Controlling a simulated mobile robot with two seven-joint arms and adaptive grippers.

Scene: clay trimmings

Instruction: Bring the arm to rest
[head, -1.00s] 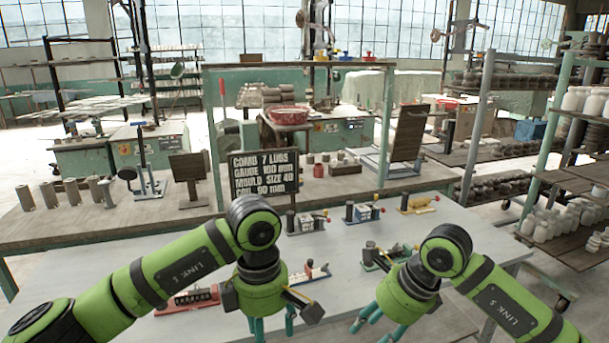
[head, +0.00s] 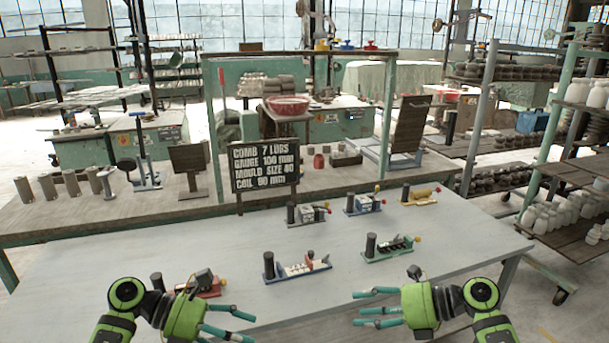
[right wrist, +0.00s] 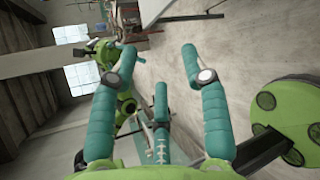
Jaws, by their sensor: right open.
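My left gripper (head: 252,328) is at the lower left of the head view. Its teal fingers point right and stand apart, with nothing seen between them. The two grippers face each other with a gap between them.
On the table stand a red device (head: 205,288) partly behind my left arm, a blue-based one (head: 300,268), a green-based one (head: 390,248) and several more behind. Shelves with jars (head: 560,215) are at right.

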